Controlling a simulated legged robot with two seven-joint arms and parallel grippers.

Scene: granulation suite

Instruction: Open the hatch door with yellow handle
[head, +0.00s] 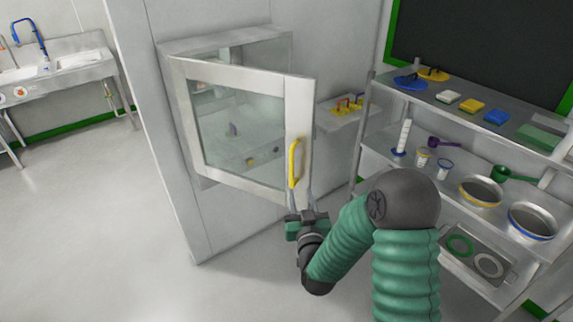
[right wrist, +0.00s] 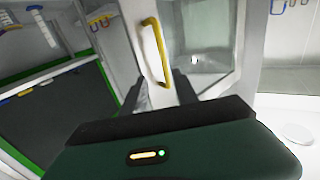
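The hatch door (head: 296,100) is a pale metal frame with a glass pane. It stands partly open, swung out from its left side, with its right edge away from the hatch opening (head: 262,48). The yellow handle (head: 295,163) is an upright bar on the door's right edge; it also shows in the right wrist view (right wrist: 156,48). My right gripper (head: 302,198) is at the handle's lower end. In the right wrist view its two fingers (right wrist: 160,88) are apart, with the handle's lower end between or just beyond their tips. Contact cannot be told. My left gripper is not in view.
A metal shelf rack (head: 366,130) with bowls, scoops and coloured blocks stands close on the right. A dark board (head: 485,45) hangs behind it. A sink bench (head: 60,72) is at the far left. The floor (head: 90,220) left of the door is clear.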

